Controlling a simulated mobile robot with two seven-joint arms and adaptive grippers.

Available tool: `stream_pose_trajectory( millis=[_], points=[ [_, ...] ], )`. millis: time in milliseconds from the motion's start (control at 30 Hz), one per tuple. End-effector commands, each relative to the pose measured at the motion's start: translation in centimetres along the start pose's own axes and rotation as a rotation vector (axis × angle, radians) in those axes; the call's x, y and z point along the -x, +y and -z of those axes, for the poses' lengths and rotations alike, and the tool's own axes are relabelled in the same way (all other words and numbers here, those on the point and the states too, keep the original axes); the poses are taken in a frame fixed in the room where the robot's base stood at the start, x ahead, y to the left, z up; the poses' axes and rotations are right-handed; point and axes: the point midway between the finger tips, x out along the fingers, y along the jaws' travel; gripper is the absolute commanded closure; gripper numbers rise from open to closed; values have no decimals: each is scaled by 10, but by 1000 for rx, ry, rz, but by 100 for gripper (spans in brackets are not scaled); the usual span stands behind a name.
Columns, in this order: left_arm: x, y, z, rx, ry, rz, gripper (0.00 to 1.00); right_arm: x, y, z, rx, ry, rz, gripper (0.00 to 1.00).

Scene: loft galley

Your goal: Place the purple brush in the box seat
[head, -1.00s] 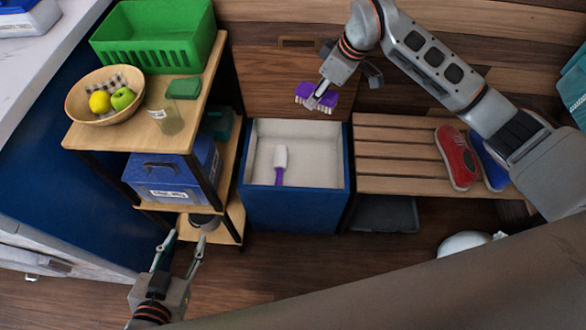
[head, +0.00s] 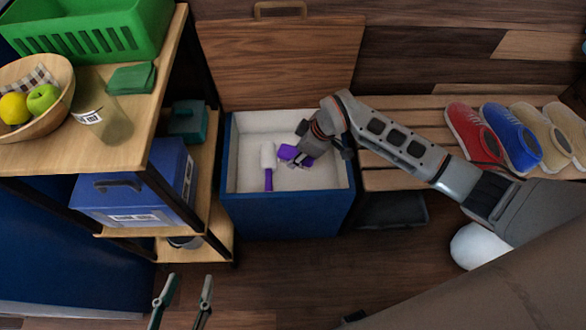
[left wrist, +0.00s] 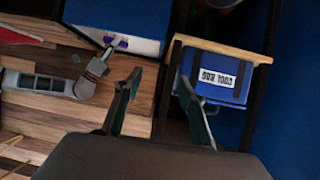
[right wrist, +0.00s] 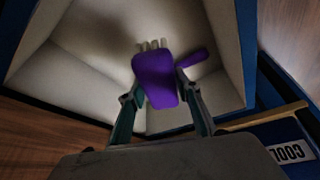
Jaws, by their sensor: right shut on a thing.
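The box seat (head: 290,212) is a blue box with a pale inside, its wooden lid (head: 285,60) raised behind it. My right gripper (right wrist: 160,98) is shut on the purple brush (right wrist: 155,75), a purple block with pale bristles, and holds it inside the box opening. In the head view the brush (head: 292,153) is partly covered by the gripper. A white-headed lint roller (head: 268,160) with a purple handle lies inside, to the left of the brush. Whether the brush touches the box floor is unclear. My left gripper (head: 182,295) is open and empty, low in front of the shelf.
A slatted bench (head: 400,140) with shoes (head: 475,132) stands to the right.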

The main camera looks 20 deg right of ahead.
Motion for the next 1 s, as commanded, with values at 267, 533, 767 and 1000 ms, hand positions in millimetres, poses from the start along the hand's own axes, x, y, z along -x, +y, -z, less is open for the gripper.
stream_pose_trajectory(
  millis=[267,533,767,1000],
  points=[
    [-6,20,3,136,36,-33,60,-56,-4,-26,-3,-6,6,84],
    [-6,32,1,223,47,-52,60,-69,-2,-30,-1,-2,2,84],
    [-9,53,-5,395,58,-79,60,-101,-5,-45,-3,-6,6,84],
    [-8,54,0,406,70,-81,60,-97,0,-40,0,1,-2,87]
  ],
)
